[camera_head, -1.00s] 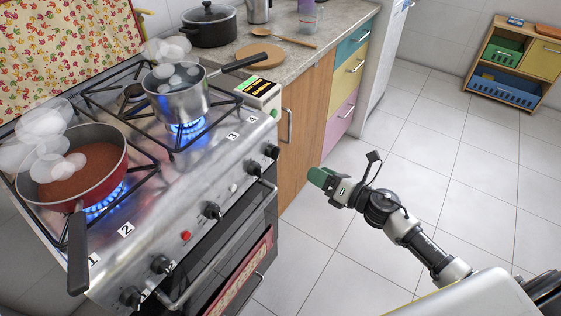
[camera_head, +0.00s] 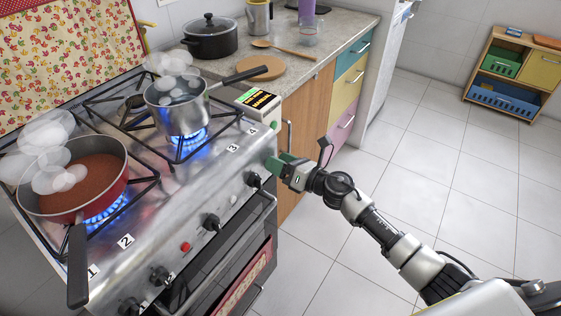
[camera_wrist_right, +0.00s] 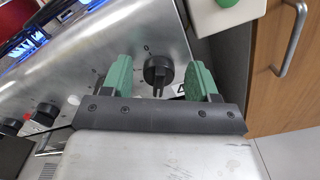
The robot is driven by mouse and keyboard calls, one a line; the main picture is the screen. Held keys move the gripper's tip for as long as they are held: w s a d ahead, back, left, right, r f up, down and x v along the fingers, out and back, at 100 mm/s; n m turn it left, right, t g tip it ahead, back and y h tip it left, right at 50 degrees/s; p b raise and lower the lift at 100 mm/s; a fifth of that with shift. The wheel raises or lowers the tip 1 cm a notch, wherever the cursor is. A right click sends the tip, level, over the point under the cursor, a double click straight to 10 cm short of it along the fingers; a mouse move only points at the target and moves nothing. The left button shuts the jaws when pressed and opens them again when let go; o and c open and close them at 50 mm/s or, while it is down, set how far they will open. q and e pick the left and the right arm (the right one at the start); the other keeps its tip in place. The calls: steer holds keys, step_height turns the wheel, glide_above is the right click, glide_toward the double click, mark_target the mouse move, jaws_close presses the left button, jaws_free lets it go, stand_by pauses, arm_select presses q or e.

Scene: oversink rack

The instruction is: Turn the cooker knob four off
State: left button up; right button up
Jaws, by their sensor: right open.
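The black cooker knob (camera_wrist_right: 158,70) at the right end of the cooker front shows in the right wrist view, between the two green fingers of my right gripper (camera_wrist_right: 159,82). The fingers stand open on either side, with gaps to the knob. A 0 mark is above the knob, and its ridge runs roughly up and down in that view. A blue flame (camera_head: 190,140) burns under the steel saucepan (camera_head: 178,112). My left gripper is not in view.
A red pan (camera_head: 85,172) sits over another lit burner on the cooker (camera_head: 205,172). Several other knobs, one of them (camera_head: 211,222), line the front. The wooden cabinet (camera_head: 302,135) is close to the right of my gripper. The tiled floor (camera_head: 430,160) is clear.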

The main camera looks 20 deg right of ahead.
steer(key=c, duration=0.9)
steer(key=shift+m, duration=0.3)
steer(key=shift+s+a+f+m+p, duration=0.1)
steer(key=shift+f+m+p, duration=0.25)
steer(key=shift+m+p, duration=2.9)
steer(key=shift+s+a+f+m, duration=0.1)
steer(key=shift+f+m, duration=0.25)
steer(key=shift+m, duration=6.2)
steer(key=shift+s+f+m+p, duration=0.1)
steer(key=shift+f+m+p, duration=0.25)
steer(key=shift+m+p, duration=2.9)
steer(key=m+b, duration=0.3)
steer(key=shift+m, duration=0.25)
